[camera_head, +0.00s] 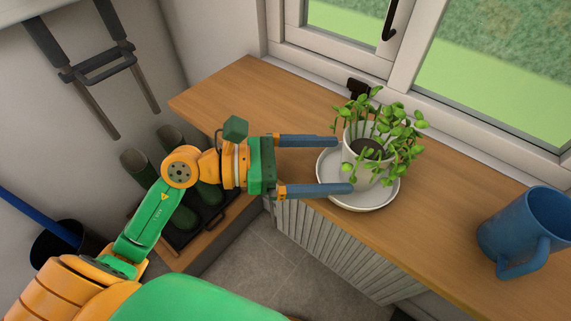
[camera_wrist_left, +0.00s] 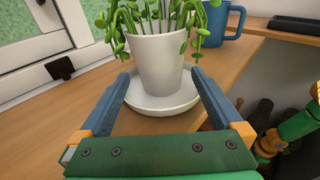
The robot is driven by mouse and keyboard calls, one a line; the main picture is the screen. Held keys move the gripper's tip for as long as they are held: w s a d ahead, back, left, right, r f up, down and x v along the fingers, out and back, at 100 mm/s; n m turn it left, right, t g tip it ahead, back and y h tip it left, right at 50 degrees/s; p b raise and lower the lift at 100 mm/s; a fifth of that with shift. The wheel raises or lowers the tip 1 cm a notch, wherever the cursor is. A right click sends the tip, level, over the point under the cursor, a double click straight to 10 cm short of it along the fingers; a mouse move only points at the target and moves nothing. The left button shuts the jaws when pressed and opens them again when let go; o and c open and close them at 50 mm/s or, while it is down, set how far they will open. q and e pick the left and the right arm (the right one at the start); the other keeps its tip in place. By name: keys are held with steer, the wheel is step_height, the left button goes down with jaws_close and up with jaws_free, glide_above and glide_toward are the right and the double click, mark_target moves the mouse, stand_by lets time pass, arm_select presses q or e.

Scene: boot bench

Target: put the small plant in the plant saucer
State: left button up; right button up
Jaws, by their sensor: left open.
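The small plant (camera_head: 368,152) has green leafy stems in a white pot. It stands upright in the pale plant saucer (camera_head: 362,198) on the wooden bench top. In the left wrist view the pot (camera_wrist_left: 158,70) is within the rim of the saucer (camera_wrist_left: 158,108). My left gripper (camera_head: 345,165) is open. Its two fingers point at the pot, with the fingertips over the saucer's near side. In the left wrist view the pot shows beyond and between the fingers (camera_wrist_left: 160,82), and they do not appear to close on it. My right gripper is not in view.
A blue mug (camera_head: 520,232) stands on the bench top at the right, and it also shows in the left wrist view (camera_wrist_left: 222,24). The window (camera_head: 450,60) is behind the bench. Dark green boots (camera_head: 205,190) stand below at the left. The left part of the bench top (camera_head: 245,85) is clear.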

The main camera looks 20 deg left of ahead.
arm_select(q)
steer(key=b+v, duration=0.2)
steer(key=v, duration=0.5)
steer(key=shift+s+a, duration=0.2)
